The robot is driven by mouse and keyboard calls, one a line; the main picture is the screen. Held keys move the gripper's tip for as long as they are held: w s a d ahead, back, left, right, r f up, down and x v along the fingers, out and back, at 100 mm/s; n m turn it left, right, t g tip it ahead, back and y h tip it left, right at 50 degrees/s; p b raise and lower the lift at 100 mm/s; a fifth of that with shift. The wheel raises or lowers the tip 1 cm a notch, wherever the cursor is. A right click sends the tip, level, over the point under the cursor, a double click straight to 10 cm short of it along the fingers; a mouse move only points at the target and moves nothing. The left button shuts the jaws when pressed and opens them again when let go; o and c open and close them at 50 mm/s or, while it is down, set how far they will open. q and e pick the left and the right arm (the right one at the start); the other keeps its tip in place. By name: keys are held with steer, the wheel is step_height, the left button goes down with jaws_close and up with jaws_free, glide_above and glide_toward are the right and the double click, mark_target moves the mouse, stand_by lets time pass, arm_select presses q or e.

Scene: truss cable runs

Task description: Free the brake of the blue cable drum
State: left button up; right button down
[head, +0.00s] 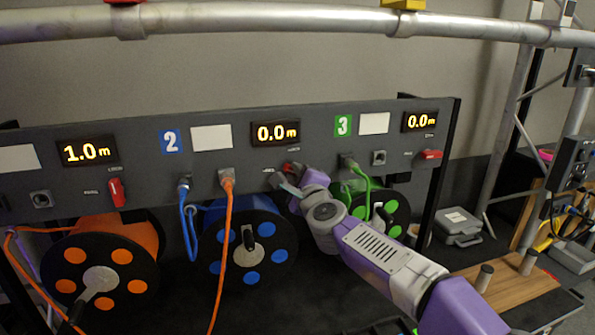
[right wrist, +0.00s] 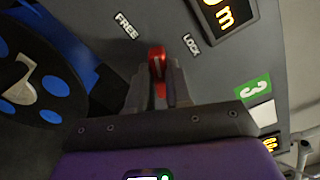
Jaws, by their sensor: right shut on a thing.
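The blue cable drum (head: 238,215) hangs under the grey panel (head: 215,165) below the middle display, which reads 0.0 m. It also shows at the left of the right wrist view (right wrist: 75,48). Its red brake lever (right wrist: 157,58) sits on the panel near the printed words FREE (right wrist: 126,25) and LOCK (right wrist: 191,44). My right gripper (right wrist: 157,80) is shut on this lever; its fingers hide the lower part. In the head view my right gripper (head: 288,183) is at the panel, right above the drum. The lever's exact angle is hard to tell. My left gripper is not in view.
An orange drum (head: 140,230) hangs at left and a green drum (head: 390,195) at right, partly behind my right arm. An orange cable (head: 222,265) and a blue cable (head: 190,235) hang from the panel. A metal tube (head: 230,20) crosses above.

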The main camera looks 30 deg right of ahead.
steer(key=n+p, duration=0.1)
steer(key=n, duration=0.4)
steer(key=shift+f, duration=0.2)
steer(key=shift+n, duration=0.3)
steer(key=c, duration=1)
jaws_free()
steer(key=shift+c, duration=0.2)
steer(key=p+v, duration=0.1)
steer(key=v, duration=0.6)
steer(key=shift+s, duration=0.25)
